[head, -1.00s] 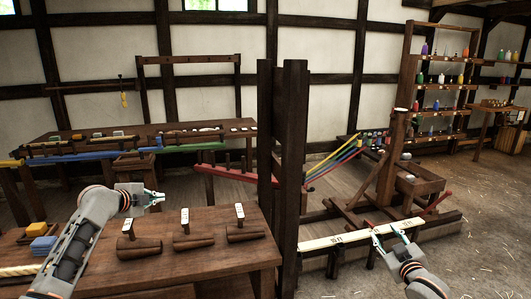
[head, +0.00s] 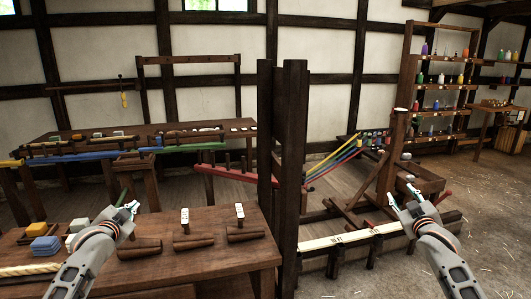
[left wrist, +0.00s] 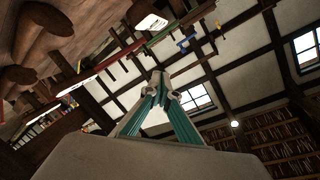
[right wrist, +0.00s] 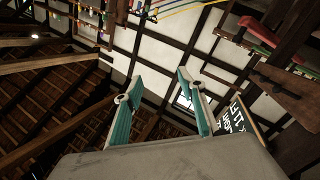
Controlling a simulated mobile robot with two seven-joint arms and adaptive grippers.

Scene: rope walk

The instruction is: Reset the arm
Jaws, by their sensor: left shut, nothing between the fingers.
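My left gripper (head: 131,208) is above the left part of the near wooden table, next to the wooden T-shaped tools. In the left wrist view its teal fingers (left wrist: 160,95) meet at the tips with nothing between them. My right gripper (head: 404,198) is raised beyond the white marked board. In the right wrist view its teal fingers (right wrist: 152,90) stand wide apart and empty. Both arms are bent with the grippers pointing up and away.
A dark post (head: 290,170) stands between my arms. A white marked board (head: 350,236) lies right of it. Open floor is at lower right.

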